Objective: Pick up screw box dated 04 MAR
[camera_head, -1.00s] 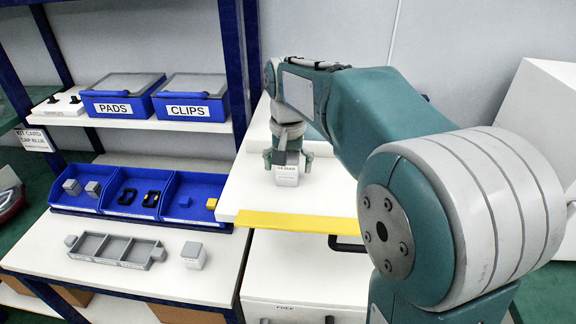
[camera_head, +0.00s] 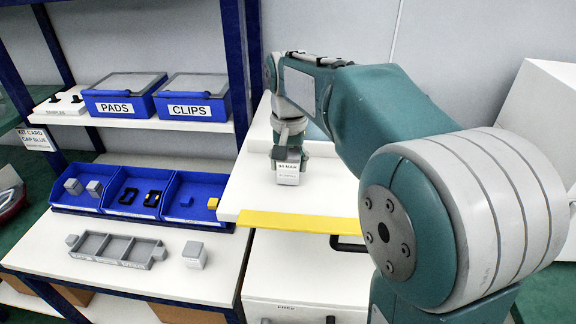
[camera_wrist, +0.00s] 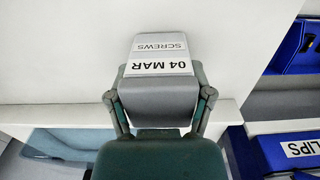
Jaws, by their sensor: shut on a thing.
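The screw box (camera_head: 287,172) is a small white and grey box with a label. In the wrist view the box (camera_wrist: 158,62) shows "04 MAR" and "SCREWS", upside down. My gripper (camera_head: 287,152) is above the white surface at the middle of the head view. In the wrist view my gripper (camera_wrist: 160,100) has its fingers on both sides of the box and is shut on it. I cannot tell for sure whether the box is clear of the white surface below.
A yellow strip (camera_head: 300,222) marks the front edge of the white worktop (camera_head: 245,190). Blue bins (camera_head: 190,196) and a grey divided tray (camera_head: 117,249) stand at the left. Blue PADS (camera_head: 120,96) and CLIPS (camera_head: 190,98) boxes sit on the shelf above.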

